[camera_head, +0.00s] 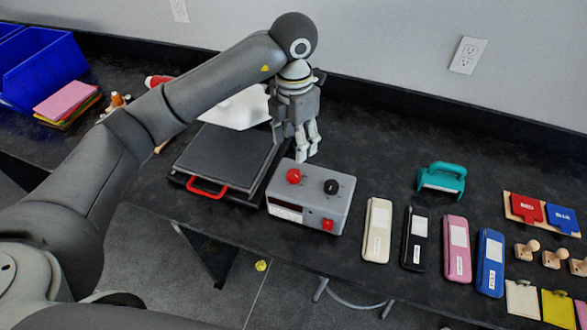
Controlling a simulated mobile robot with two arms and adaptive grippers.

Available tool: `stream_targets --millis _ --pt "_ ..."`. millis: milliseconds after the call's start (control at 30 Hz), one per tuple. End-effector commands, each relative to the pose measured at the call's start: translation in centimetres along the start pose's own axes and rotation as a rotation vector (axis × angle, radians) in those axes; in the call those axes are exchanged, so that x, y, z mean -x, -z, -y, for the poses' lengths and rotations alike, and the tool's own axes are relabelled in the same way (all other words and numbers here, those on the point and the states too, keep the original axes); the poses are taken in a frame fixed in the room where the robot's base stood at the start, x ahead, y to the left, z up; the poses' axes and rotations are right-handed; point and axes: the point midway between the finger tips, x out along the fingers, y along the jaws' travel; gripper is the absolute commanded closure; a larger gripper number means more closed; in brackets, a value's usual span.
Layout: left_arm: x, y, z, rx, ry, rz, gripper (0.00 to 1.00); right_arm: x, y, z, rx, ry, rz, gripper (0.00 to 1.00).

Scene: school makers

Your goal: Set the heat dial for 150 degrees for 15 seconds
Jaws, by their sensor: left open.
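A grey control box (312,206) stands on the black bench at the middle of the head view. Its sloped top carries a red dial (294,175) at the left and a black dial (331,187) at the right. The markings are too small to read. My left gripper (307,152) is open, pointing down just behind and above the box, near the two dials. It holds nothing. My right gripper is not in view.
A heat press (222,160) with a red handle (206,188) is left of the box. Several stamp pads, including a cream one (377,230), lie to the right, with a teal-handled tool (441,180) behind them. Blue bins (45,70) stand at far left.

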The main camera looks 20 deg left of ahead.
Motion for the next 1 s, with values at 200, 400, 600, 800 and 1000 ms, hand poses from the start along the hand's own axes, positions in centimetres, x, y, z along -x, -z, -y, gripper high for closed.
stream_targets --millis 200,400,600,800,1000 --pt "-2.2 0.3 -0.3 0.007 -0.011 -0.013 0.47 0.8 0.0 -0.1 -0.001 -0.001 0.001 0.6" --pt "-6.1 0.3 -0.3 0.006 -0.009 -0.014 0.47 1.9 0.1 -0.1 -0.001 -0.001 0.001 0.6" --pt "-9.2 0.2 -0.3 0.005 -0.008 -0.01 0.47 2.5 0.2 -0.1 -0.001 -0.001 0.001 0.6" --pt "-10.5 0.2 -0.3 0.003 -0.009 -0.007 0.47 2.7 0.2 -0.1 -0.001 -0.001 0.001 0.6" --pt "-10.7 0.2 -0.3 0.003 -0.01 -0.007 0.47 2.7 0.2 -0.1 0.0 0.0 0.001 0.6"
